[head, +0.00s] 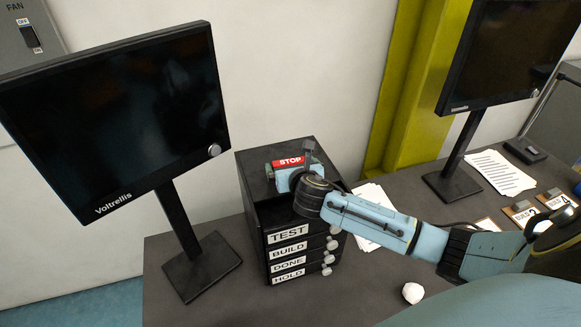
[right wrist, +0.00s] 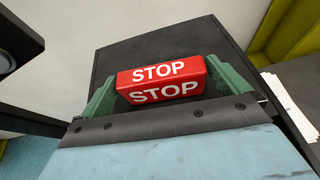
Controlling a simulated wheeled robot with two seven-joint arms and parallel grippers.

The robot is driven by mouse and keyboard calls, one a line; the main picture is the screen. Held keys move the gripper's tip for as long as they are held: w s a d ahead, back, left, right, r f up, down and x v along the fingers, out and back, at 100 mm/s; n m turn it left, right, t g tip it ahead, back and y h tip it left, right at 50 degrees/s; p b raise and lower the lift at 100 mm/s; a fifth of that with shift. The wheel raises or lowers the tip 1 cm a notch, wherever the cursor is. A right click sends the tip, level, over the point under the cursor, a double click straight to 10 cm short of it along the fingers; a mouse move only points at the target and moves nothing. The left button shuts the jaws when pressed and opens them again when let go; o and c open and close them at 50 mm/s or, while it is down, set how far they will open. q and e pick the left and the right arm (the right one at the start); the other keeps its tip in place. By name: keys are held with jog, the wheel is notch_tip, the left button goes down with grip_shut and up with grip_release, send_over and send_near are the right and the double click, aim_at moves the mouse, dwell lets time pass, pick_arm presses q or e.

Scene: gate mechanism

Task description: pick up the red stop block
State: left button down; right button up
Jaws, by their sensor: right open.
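The red stop block (head: 288,162) lies on the top of the black drawer unit (head: 253,222), with white STOP lettering on its faces. My right gripper (head: 293,173) is at the block, its arm reaching in from the right. In the right wrist view the red stop block (right wrist: 162,78) sits between the two green fingers of my right gripper (right wrist: 168,92), one at each end. The jaws are open. The gap at the block's ends is very small, and I cannot tell whether the fingers touch it. My left gripper is not in view.
The drawer unit has labels TEST, BUILD, DONE and HOLD with round knobs at its right. A monitor (head: 120,115) stands left of it, another monitor (head: 505,50) at the right. Papers (head: 494,172) and a small white object (head: 413,293) lie on the grey desk (head: 190,312).

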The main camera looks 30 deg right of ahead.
jog(key=shift+w+d+f, duration=0.2)
jog(key=shift+w+f, duration=0.05)
jog(key=shift+w, duration=0.3)
jog(key=shift+c, duration=0.3)
jog(key=c, duration=0.6)
